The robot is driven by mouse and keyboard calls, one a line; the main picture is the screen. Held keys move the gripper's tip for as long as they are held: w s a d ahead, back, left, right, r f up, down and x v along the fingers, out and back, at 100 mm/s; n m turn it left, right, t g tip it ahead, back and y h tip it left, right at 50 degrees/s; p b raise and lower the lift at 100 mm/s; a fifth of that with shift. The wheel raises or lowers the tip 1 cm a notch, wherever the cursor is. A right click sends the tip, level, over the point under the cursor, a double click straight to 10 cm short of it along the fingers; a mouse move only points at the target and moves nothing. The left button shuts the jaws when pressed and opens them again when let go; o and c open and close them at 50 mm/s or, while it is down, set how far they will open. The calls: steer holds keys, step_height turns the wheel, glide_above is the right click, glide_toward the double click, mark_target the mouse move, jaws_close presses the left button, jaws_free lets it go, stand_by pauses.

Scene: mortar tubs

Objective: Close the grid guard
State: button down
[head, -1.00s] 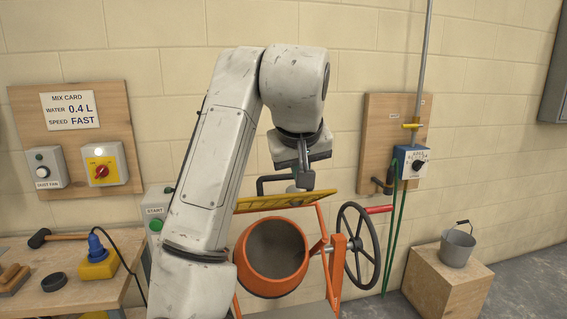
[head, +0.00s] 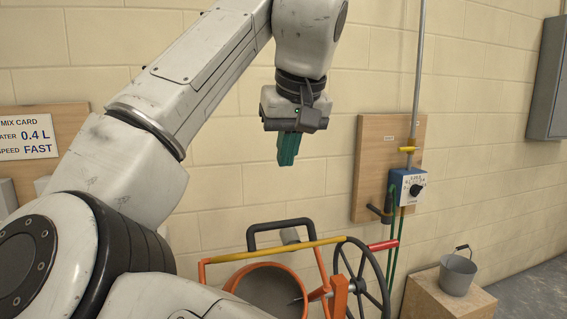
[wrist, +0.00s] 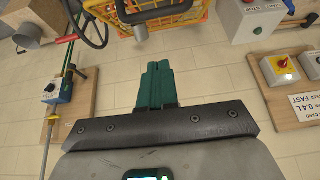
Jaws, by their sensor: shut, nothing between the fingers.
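The grid guard (head: 275,250) shows nearly edge-on in the head view as a yellow bar above the mouth of the orange mixer drum (head: 235,280). A black handle (head: 281,224) rises from it. The drum mouth below is not covered in this view. In the wrist view the yellow grid of the guard (wrist: 172,22) shows at the top, with its black handle (wrist: 152,10). My gripper (head: 287,160) has its teal fingers shut and empty, pointing down. It hangs above the guard, apart from the handle. The fingertips also show in the wrist view (wrist: 158,66).
A black handwheel (head: 362,280) with a red grip stands right of the drum. A wooden panel with a blue control box (head: 408,186) is on the wall. A grey bucket (head: 458,272) stands on a wooden block at right. The wall area around my gripper is clear.

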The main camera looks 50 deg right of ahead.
steer(key=p, duration=0.2)
glide_above(281, 225)
steer(key=w, duration=0.1)
steer(key=f, duration=0.7)
steer(key=shift+d+f, duration=0.1)
steer(key=shift+d, duration=0.3)
steer(key=shift+s+a+f, duration=0.15)
steer(key=shift+s+f, duration=0.05)
steer(key=shift+f, duration=0.4)
steer(key=shift+s+a+f, duration=0.1)
steer(key=shift+s+f, duration=0.05)
steer(key=shift+f, duration=0.4)
steer(key=shift+s+a+f, duration=0.1)
steer(key=shift+s+f, duration=0.05)
steer(key=shift+f, duration=0.65)
steer(key=shift+f, duration=0.15)
